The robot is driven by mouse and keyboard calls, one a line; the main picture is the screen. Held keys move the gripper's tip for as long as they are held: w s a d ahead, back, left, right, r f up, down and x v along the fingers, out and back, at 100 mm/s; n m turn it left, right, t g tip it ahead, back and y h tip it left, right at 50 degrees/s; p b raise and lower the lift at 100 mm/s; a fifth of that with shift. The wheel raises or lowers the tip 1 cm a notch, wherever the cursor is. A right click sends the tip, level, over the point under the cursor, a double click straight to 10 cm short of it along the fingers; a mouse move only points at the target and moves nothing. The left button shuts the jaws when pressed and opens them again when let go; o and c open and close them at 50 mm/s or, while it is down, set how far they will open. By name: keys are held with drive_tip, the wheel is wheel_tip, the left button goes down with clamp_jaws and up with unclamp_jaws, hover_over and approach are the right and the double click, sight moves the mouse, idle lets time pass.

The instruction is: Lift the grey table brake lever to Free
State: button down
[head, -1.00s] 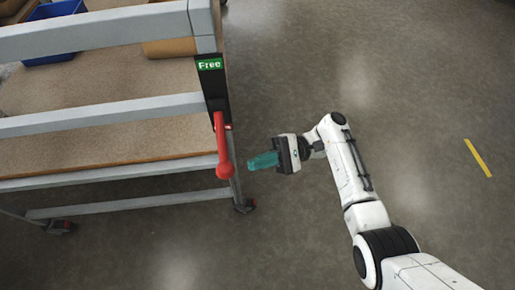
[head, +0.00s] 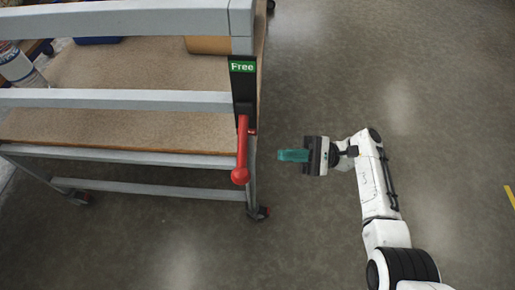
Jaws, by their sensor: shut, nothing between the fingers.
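The grey table (head: 120,98) fills the left, with metal rails and a brown top. On its right corner post is a black plate with a green "Free" label (head: 243,67) at its top. The brake lever (head: 242,150) is red, with a round red knob at its lower end, and hangs down below the label. My gripper (head: 281,155) has teal fingers, shut and empty. It points left at the lever from the right, apart from it, about level with its lower half in the picture.
A brown object (head: 208,45), a blue bin (head: 97,40) and a bottle (head: 20,68) are at the table's back. The table has casters (head: 260,213). The floor to the right is clear, with a yellow strip (head: 511,196) at the edge.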

sight(242, 148)
drive_tip(key=s+a+r, duration=0.4)
drive_tip(key=a+r, duration=0.2)
drive_tip(key=a, duration=0.1)
drive_tip(key=shift+s+r+p, duration=0.2)
drive_tip(key=shift+r+p, duration=0.15)
drive_tip(key=shift+a, duration=0.15)
drive_tip(key=shift+s+r+m+t+p, duration=0.25)
drive_tip(key=shift+m+t+p, duration=0.2)
drive_tip(key=shift+p, duration=0.35)
